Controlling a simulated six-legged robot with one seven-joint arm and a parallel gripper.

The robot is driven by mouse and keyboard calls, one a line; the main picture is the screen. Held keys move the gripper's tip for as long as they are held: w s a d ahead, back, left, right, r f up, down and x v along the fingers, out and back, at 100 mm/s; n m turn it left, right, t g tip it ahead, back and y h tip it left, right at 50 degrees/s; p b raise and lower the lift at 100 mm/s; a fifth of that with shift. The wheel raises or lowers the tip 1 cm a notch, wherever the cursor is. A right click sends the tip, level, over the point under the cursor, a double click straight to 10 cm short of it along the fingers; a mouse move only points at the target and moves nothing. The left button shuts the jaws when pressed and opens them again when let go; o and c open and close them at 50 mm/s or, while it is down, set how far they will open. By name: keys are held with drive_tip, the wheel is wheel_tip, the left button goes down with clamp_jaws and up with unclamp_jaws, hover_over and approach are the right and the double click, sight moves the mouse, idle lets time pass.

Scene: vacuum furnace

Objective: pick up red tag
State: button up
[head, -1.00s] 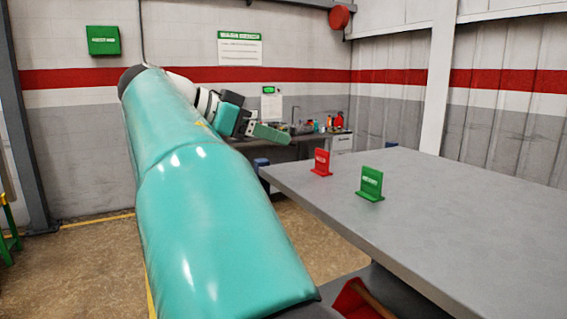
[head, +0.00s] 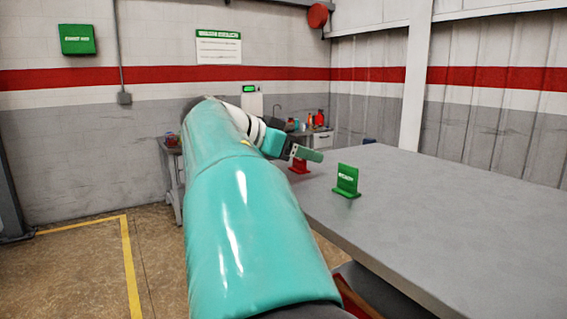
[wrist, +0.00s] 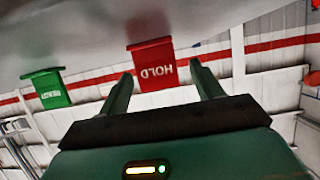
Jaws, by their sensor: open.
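The red tag (wrist: 152,66) reads HOLD and shows upside down in the wrist view, between and beyond the two fingers of my gripper (wrist: 158,80). The fingers are open and appear empty. In the head view the red tag (head: 299,167) stands on the grey table near its far left edge, partly hidden behind my gripper (head: 308,153). How far the fingers are from the tag is hard to tell.
A green tag (head: 346,181) stands on the grey table (head: 430,215), right of and nearer than the red one; it also shows at left in the wrist view (wrist: 45,88). The rest of the tabletop is bare. A workbench with bottles stands by the back wall.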

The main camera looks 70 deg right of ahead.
drive_tip(key=shift+s+d, duration=0.1)
drive_tip(key=shift+s, duration=0.05)
drive_tip(key=c, duration=1)
drive_tip(key=shift+c, duration=0.2)
